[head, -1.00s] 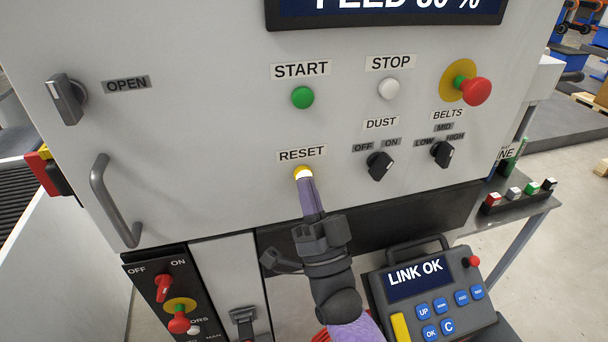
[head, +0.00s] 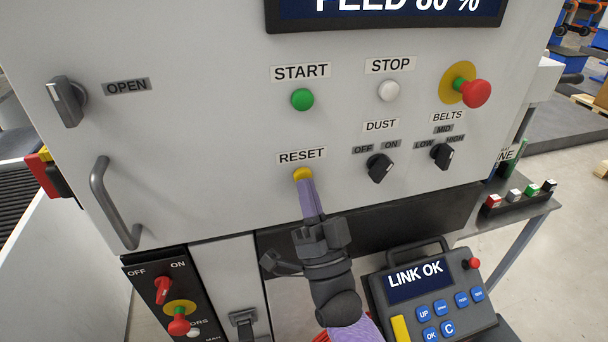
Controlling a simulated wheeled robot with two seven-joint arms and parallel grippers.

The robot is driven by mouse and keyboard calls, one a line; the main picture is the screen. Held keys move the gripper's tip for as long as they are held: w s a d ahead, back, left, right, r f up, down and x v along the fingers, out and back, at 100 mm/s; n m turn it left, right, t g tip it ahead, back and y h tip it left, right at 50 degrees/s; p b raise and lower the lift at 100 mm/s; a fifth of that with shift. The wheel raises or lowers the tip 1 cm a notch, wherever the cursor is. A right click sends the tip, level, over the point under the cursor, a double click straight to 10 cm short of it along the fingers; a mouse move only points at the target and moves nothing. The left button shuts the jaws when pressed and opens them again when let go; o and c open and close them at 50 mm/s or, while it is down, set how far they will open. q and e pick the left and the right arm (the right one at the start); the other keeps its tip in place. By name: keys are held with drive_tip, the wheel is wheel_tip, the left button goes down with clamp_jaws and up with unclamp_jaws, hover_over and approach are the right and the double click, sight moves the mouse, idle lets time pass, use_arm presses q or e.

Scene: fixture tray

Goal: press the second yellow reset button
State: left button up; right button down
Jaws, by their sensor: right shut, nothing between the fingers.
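A round yellow button (head: 303,174) sits on the light grey machine panel under the RESET label (head: 302,156). It is the only button labelled RESET that I can make out. My right gripper (head: 306,185) is shut and empty. Its purple fingers point up at the button, and the tips overlap its lower edge in the head view. The tips hide that lower part, and I cannot tell whether they touch it or whether it is pushed in. My left gripper is not in view.
Above are a green START button (head: 302,99), a white STOP button (head: 388,90) and a red emergency stop (head: 476,93). DUST (head: 380,167) and BELTS (head: 442,155) knobs are at right. A door handle (head: 112,203) protrudes at left. A pendant (head: 430,295) reading LINK OK stands below right.

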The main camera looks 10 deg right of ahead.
drive_tip(key=shift+s, duration=0.6)
drive_tip(key=s+p, duration=0.2)
drive_tip(key=s, duration=0.3)
drive_tip(key=shift+d+p, duration=0.1)
drive_tip(key=shift+p, duration=0.25)
